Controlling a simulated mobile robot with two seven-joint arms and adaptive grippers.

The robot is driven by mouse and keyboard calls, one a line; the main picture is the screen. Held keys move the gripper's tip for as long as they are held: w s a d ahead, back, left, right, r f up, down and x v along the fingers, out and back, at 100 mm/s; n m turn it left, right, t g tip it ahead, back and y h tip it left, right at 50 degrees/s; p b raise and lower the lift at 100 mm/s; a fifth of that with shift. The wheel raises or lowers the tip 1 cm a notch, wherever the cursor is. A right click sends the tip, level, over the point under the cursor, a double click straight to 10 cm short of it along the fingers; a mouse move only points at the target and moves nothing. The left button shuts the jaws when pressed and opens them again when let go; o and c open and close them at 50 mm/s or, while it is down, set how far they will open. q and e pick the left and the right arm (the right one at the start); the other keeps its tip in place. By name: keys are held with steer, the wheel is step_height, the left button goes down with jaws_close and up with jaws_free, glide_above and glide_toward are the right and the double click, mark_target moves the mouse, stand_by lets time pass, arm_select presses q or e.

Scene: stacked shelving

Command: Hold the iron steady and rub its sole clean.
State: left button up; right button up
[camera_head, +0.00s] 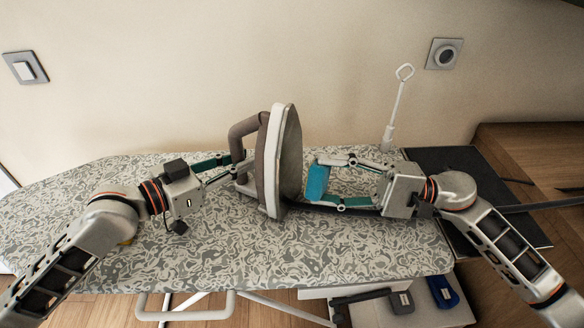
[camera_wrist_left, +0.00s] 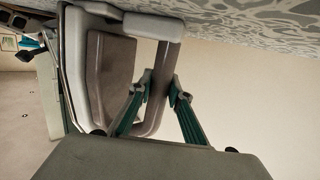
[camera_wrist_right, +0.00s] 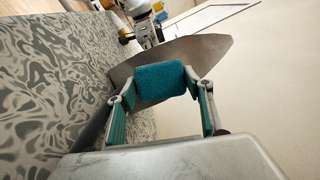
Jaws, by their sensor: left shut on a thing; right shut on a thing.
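The iron (camera_head: 272,160) is held on its side, upright above the ironing board, with its grey metal sole (camera_head: 291,155) facing right. My left gripper (camera_head: 243,167) is shut on the iron's handle (camera_head: 240,142); the grip on the handle also shows in the left wrist view (camera_wrist_left: 160,88). My right gripper (camera_head: 322,183) is shut on a blue-teal sponge (camera_head: 317,183). The sponge (camera_wrist_right: 160,82) is in front of the sole (camera_wrist_right: 195,55) in the right wrist view. In the head view a small gap shows between sponge and sole; contact cannot be told for certain.
A dark cable runs right.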

stand_by(0.3)
arm_select(q)
steer(key=o, duration=1)
steer(key=v, duration=1)
steer(key=shift+a+f, duration=0.1)
steer(key=shift+f, duration=0.05)
steer(key=shift+v, duration=0.9)
steer(key=shift+s, duration=0.15)
